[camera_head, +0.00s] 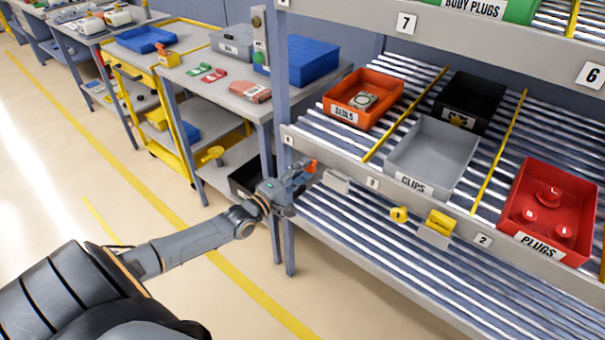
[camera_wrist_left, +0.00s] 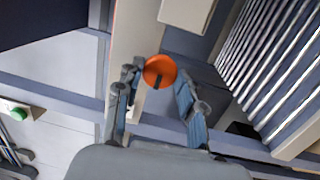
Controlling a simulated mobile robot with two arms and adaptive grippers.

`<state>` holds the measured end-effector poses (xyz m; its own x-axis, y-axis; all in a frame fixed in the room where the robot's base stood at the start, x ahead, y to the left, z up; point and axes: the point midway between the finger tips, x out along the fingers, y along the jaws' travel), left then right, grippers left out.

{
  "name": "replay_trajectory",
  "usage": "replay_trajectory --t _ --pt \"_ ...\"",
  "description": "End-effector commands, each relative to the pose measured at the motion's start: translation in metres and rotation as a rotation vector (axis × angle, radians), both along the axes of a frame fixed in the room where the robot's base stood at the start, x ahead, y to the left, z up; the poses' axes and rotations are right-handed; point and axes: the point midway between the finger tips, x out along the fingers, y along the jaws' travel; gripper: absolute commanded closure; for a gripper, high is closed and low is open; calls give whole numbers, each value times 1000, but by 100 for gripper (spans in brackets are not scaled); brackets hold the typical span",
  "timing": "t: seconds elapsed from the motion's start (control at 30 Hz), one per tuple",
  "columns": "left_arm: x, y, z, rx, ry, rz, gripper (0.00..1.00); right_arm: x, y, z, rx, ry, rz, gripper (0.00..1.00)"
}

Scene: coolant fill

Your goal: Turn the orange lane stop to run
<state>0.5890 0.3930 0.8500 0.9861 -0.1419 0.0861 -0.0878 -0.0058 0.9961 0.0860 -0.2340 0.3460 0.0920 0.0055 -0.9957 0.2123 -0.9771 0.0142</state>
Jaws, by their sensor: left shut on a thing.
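The orange lane stop (camera_head: 312,166) is on the front rail of the flow rack, at the left end near the post. In the left wrist view it is a round orange knob (camera_wrist_left: 160,69) with a dark mark on its face. My left gripper (camera_head: 299,174) is at the knob, its two fingers on either side of it, shut on it. The fingers also show in the left wrist view (camera_wrist_left: 158,82). The fingers partly hide the knob in the head view, and I cannot read its setting. My right gripper is not in view.
The rack holds an orange bin (camera_head: 337,110), a grey clips bin (camera_head: 415,180), a black bin (camera_head: 490,90) and a red plugs bin (camera_head: 515,225). A yellow knob (camera_head: 399,215) sits on the same rail. The rack post (camera_head: 284,110) stands close beside my left gripper. Floor at left is clear.

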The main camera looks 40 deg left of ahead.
Motion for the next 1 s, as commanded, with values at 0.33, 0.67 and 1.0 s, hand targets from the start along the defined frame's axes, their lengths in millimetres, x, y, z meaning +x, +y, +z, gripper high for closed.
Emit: replay_trajectory --t 0.33,0.67,1.0 --pt "1 1 1 -28 -1 -2 100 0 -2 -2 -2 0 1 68" --pt "1 1 1 -28 -1 -2 42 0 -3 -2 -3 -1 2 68" --pt "-1 0 0 -26 2 -2 39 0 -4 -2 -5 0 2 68"
